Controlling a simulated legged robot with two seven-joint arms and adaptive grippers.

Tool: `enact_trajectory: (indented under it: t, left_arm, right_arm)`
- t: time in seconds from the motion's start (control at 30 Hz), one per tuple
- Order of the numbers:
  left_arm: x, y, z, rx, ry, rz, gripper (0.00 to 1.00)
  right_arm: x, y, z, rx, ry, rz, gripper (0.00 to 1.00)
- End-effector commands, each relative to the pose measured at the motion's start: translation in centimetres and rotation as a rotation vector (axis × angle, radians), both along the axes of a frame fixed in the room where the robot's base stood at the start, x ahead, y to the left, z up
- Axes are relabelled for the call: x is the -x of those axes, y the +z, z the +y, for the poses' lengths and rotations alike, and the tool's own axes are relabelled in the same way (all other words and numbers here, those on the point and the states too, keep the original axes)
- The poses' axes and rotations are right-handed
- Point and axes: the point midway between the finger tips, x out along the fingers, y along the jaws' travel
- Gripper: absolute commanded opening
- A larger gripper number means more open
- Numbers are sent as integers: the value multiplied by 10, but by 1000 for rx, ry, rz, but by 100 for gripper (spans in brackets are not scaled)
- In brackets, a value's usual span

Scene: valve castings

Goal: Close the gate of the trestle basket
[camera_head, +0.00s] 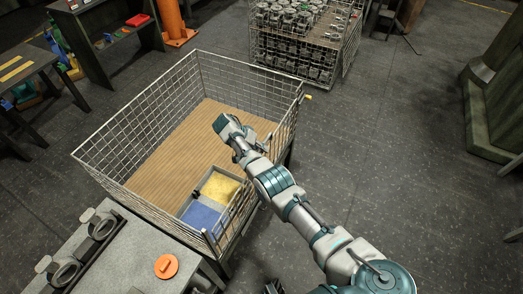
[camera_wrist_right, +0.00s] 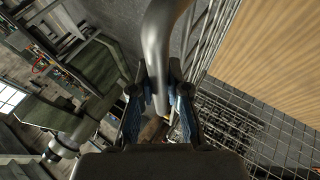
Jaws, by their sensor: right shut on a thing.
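The trestle basket (camera_head: 135,110) is a large wire-mesh crate with a wooden floor, in the middle left of the head view. Its right-hand mesh side (camera_head: 285,125) runs beneath and beyond my right arm. My arm partly hides that side, so I cannot tell how far the gate stands open. My right gripper (camera_wrist_right: 160,98) is shut on a bent grey metal bar (camera_wrist_right: 160,45) in the wrist view. The basket's mesh and wooden floor show to the right of the bar there. In the head view the right hand is over the basket's right side.
A tray with yellow (camera_head: 221,187) and blue (camera_head: 201,214) sections sits in the basket's near corner. A grey table (camera_head: 125,262) with an orange disc (camera_head: 166,266) stands in front. A second basket (camera_head: 262,57) full of castings stands behind. Floor at right is clear.

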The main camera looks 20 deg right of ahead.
Motion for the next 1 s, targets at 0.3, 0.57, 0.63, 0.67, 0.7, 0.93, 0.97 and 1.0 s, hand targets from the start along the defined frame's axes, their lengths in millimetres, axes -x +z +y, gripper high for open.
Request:
enact_trajectory:
  t: [0.3,0.57,0.63,0.67,0.7,0.93,0.97,1.0]
  left_arm:
    - [-3,6,0,1,1,-3,40]
    - [-3,6,0,1,1,-3,40]
    - [-4,6,0,1,1,-4,40]
    - [-4,6,0,1,1,-4,40]
    - [-4,6,0,1,1,-5,40]
    - [0,5,0,1,1,-1,40]
    - [0,5,0,1,1,-1,40]
    - [0,5,0,1,1,-1,40]
  right_arm:
    - [-8,9,5,0,13,-28,0]
    - [-8,9,6,-1,14,-28,32]
    - [-7,8,6,-2,12,-24,41]
    - [-7,7,6,-2,12,-23,41]
    - [-7,7,6,-2,11,-21,41]
    - [-5,8,5,-3,8,-19,41]
    - [-6,9,5,-3,8,-19,41]
    - [-6,13,5,-2,8,-20,41]
